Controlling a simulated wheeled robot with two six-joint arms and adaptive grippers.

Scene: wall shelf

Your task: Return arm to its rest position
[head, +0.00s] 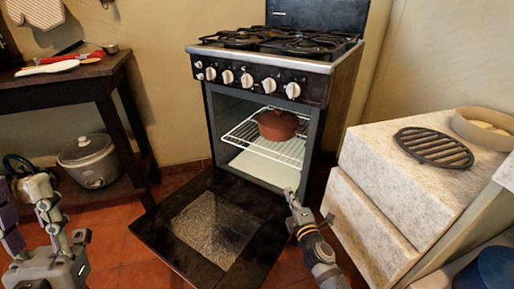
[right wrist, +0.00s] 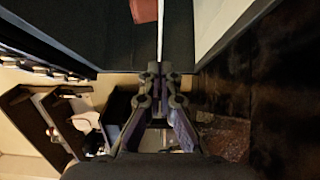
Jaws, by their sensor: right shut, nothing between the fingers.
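My right gripper (head: 292,197) is shut and empty, over the inner end of the lowered oven door (head: 165,235) at the open oven's mouth. In the right wrist view its fingertips (right wrist: 160,72) meet. My left gripper (head: 58,222) is at the lower left with its fingers apart, empty. A reddish-brown pot (head: 277,125) stands on the wire rack (head: 248,138) inside the oven; part of it also shows at the top of the right wrist view (right wrist: 144,10).
The stove (head: 262,75) stands at the back. A stone counter (head: 385,165) with a round trivet (head: 433,147) is close on the right. A dark wooden table (head: 105,80) and a grey cooker (head: 88,162) are at left. Tiled floor shows around the door.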

